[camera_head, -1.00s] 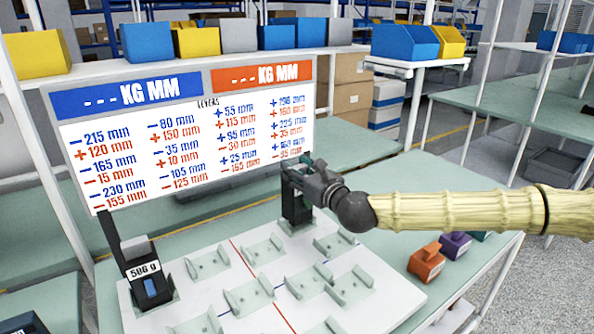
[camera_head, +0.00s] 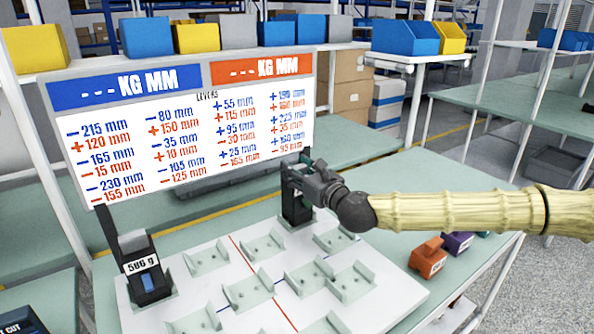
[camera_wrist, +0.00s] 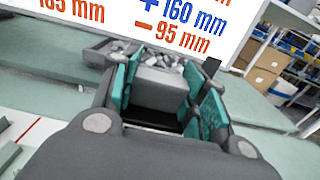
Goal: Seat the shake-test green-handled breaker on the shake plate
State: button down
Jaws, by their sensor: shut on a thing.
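My gripper (camera_head: 297,170) is at the top of a dark upright stand (camera_head: 296,208), at the back of a white plate (camera_head: 385,300) that carries several pale brackets. I cannot tell whether this plate is the shake plate. In the wrist view, my gripper (camera_wrist: 163,84) has its teal pads on either side of a grey block (camera_wrist: 160,92) and is shut on it. The block may be the breaker; no green handle on it can be made out. Its underside is hidden, and I cannot tell whether it touches the stand.
A scale-like stand reading 586 g (camera_head: 146,270) is at the plate's back left. A signboard (camera_head: 190,130) rises behind. Orange (camera_head: 428,258) and purple (camera_head: 457,243) blocks sit on the bench at right. A grey bin with rubble (camera_wrist: 160,58) lies beyond my gripper.

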jog(key=shift+f+b, duration=0.45)
jog(key=shift+b, duration=0.05)
jog(key=c, duration=0.7)
grip_release()
jog(key=shift+f, duration=0.1)
jog(key=v, duration=1.2)
jog(key=shift+s, duration=0.1)
jog(key=o, duration=0.7)
jog(key=shift+c, duration=0.2)
notch_tip(320, 180, up, 9)
jog(key=p, duration=0.4)
